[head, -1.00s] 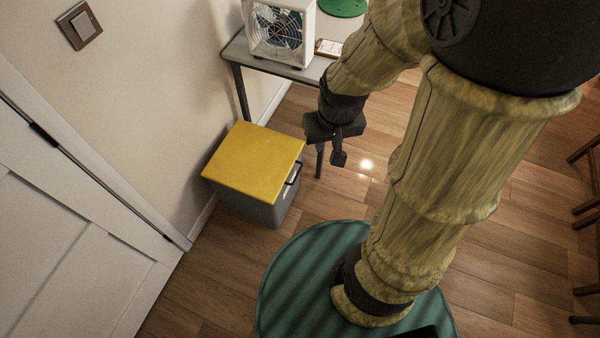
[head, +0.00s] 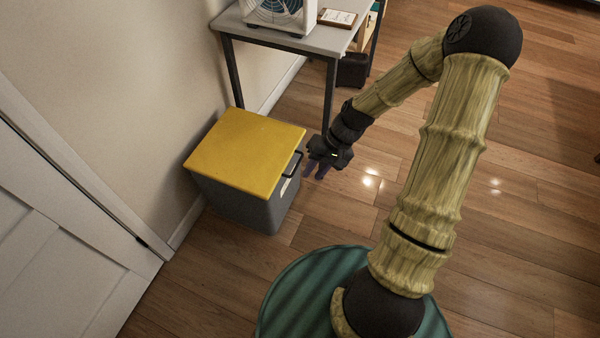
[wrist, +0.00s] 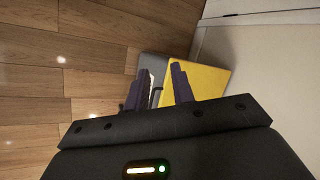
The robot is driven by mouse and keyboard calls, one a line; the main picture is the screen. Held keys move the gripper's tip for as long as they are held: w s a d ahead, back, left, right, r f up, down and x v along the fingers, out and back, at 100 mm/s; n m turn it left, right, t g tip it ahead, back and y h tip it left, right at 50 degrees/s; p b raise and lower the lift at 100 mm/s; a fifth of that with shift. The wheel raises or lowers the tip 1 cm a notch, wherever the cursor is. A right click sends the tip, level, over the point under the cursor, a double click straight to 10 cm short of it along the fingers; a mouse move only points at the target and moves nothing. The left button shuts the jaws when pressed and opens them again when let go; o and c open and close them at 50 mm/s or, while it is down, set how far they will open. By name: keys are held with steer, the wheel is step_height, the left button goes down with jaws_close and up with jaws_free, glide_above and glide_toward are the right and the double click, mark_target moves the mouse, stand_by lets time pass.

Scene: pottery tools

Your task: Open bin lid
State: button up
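The grey bin (head: 240,205) stands on the floor against the wall, with its flat yellow lid (head: 245,150) shut on top. A black bar handle (head: 292,165) is on the lid's right edge. My gripper (head: 316,172) is just right of this handle, apart from it as far as I can tell. In the wrist view the two dark purple fingers (wrist: 160,90) are spread with a gap between them. The black handle (wrist: 156,97) shows in that gap, with the yellow lid (wrist: 208,82) beyond. The gripper is open and holds nothing.
A grey table (head: 320,38) with a fan (head: 275,14) stands behind the bin, its leg close to my forearm. A white door (head: 60,230) is at the left. The wood floor (head: 500,220) to the right is clear.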

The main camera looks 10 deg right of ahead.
mark_target(299, 161)
steer(key=w+d+f+m+t+y+b, duration=0.1)
steer(key=w+f+t+y+b, duration=0.15)
steer(key=f+b, duration=0.45)
steer(key=w+d+f+m+t+y+b, duration=0.1)
steer(key=w+d+f+y+b, duration=0.2)
steer(key=f+b, duration=0.45)
steer(key=w+d+f+m+t+y+b, duration=0.1)
steer(key=w+d+f+m+t+b, duration=0.3)
steer(key=d, duration=0.6)
step_height(299, 161, down, 4)
steer(key=w+t+b, duration=0.2)
steer(key=b, duration=0.2)
steer(key=shift+w+d+r, duration=0.15)
steer(key=shift+r, duration=0.05)
steer(key=shift+y, duration=0.35)
steer(key=b+x, duration=0.8)
steer(key=x, duration=0.9)
steer(key=shift+w, duration=0.25)
